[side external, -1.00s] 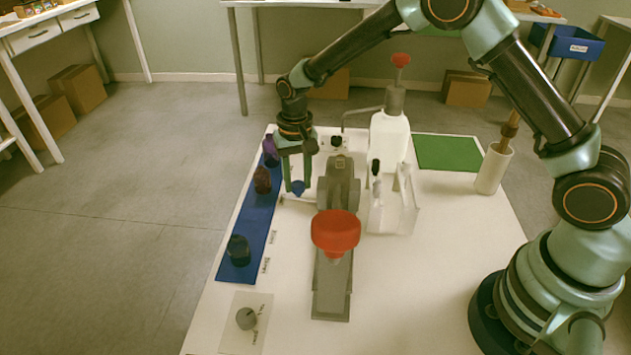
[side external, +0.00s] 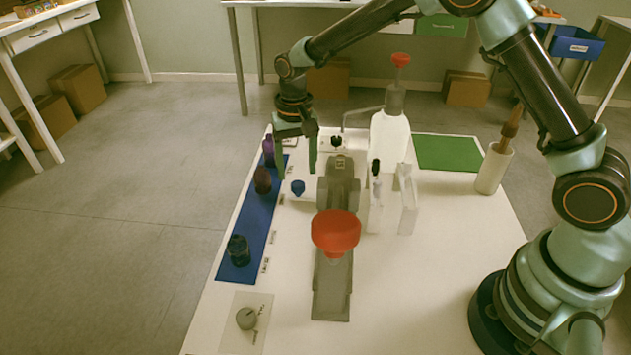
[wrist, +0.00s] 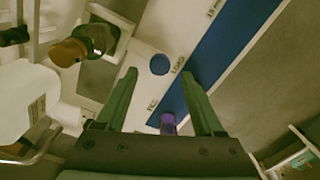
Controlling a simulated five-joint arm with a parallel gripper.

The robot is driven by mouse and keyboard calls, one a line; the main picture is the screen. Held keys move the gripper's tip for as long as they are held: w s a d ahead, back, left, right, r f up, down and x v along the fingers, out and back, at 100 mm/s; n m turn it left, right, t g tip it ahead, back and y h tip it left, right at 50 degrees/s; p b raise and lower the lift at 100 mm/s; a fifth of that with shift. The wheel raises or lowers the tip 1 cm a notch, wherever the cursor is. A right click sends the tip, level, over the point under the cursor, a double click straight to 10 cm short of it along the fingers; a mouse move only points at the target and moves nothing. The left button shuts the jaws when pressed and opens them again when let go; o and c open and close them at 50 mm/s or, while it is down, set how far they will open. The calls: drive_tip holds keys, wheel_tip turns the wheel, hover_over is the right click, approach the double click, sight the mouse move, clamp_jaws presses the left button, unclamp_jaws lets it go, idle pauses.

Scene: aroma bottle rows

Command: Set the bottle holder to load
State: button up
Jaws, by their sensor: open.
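A small blue round knob (side external: 298,188) stands on the white table between the blue mat and the grey press; it shows as a blue disc (wrist: 160,64) in the wrist view, close to small printed labels. I cannot read which label says load. My gripper (side external: 296,174) is open and empty, above and slightly beyond the knob. In the wrist view its two green fingers (wrist: 160,76) are spread, with nothing between them. The grey press (side external: 338,185) with a red handle (side external: 336,232) stands just right of the knob. Which part is the bottle holder is not clear to me.
The blue mat (side external: 250,218) on the left carries a purple bottle (side external: 268,150), a brown bottle (side external: 262,180) and a dark bottle (side external: 238,250). A white pump bottle (side external: 389,135) stands behind the press.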

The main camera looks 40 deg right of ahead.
wheel_tip(320, 180, up, 8)
drive_tip(key=shift+r, duration=0.15)
idle(0.4)
